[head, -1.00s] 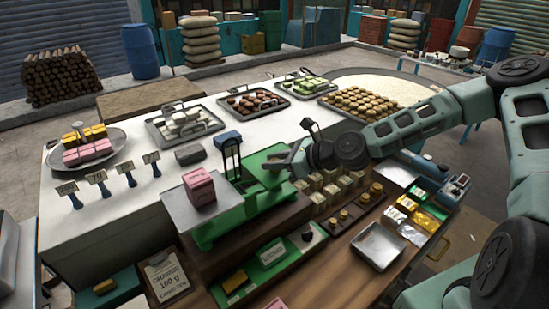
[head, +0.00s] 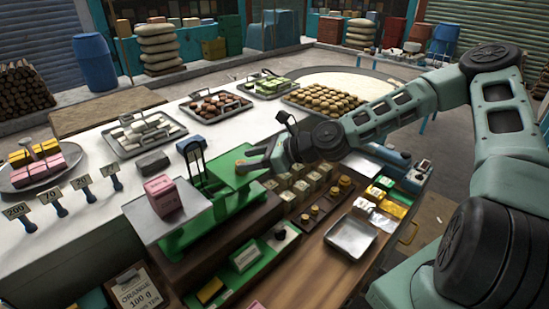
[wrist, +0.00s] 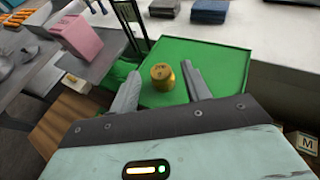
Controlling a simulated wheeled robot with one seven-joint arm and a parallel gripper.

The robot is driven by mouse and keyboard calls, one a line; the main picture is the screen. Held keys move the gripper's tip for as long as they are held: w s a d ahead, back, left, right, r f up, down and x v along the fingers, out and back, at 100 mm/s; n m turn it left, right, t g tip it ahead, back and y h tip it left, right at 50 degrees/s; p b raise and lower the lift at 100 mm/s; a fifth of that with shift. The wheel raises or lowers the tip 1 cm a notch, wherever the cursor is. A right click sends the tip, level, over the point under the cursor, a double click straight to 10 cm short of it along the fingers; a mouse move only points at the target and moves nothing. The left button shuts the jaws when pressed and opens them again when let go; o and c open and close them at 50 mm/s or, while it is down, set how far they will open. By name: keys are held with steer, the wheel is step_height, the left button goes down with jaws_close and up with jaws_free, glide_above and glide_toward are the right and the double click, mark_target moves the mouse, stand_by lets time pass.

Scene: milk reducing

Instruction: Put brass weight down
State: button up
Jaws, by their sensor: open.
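The brass weight (wrist: 162,77) stands upright on the scale's green right pan (wrist: 222,62) in the wrist view. My gripper (wrist: 160,70) is open, with one finger on each side of the weight and a visible gap to both. In the head view my gripper (head: 250,160) is low over the green pan (head: 215,174), and the weight is a small orange spot (head: 240,163) by the fingers. A pink block (head: 163,195) sits on the scale's grey left pan (head: 140,220). It also shows in the wrist view (wrist: 77,38).
Several smaller brass weights (head: 318,211) stand in a rack in front of the scale. An empty metal tray (head: 350,237) lies to their right. A dark grey block (head: 153,163) and trays of sweets (head: 222,106) are on the white counter behind.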

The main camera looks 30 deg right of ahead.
steer(key=b+v, duration=0.3)
steer(key=v, duration=0.6)
steer(key=s+a+f+n+g+h, duration=0.3)
steer(key=s+a+f+n+g, duration=0.25)
steer(key=s+n, duration=0.2)
steer(key=s+a+f+n+g+h, duration=0.2)
steer(key=s+a+f+n+g, duration=0.2)
steer(key=s+a+n, duration=0.4)
steer(key=s+a+r+n+h, duration=0.1)
steer(key=s+r+n+h, duration=0.3)
steer(key=s+r+n, duration=0.6)
steer(key=r+n, duration=0.1)
steer(key=n, duration=0.7)
steer(key=shift+s+a+t+h, duration=0.3)
steer(key=shift+t+h, duration=0.05)
steer(key=shift+h, duration=0.05)
step_height(320, 180, down, 12)
steer(key=b, duration=1.1)
steer(key=shift+b, duration=0.4)
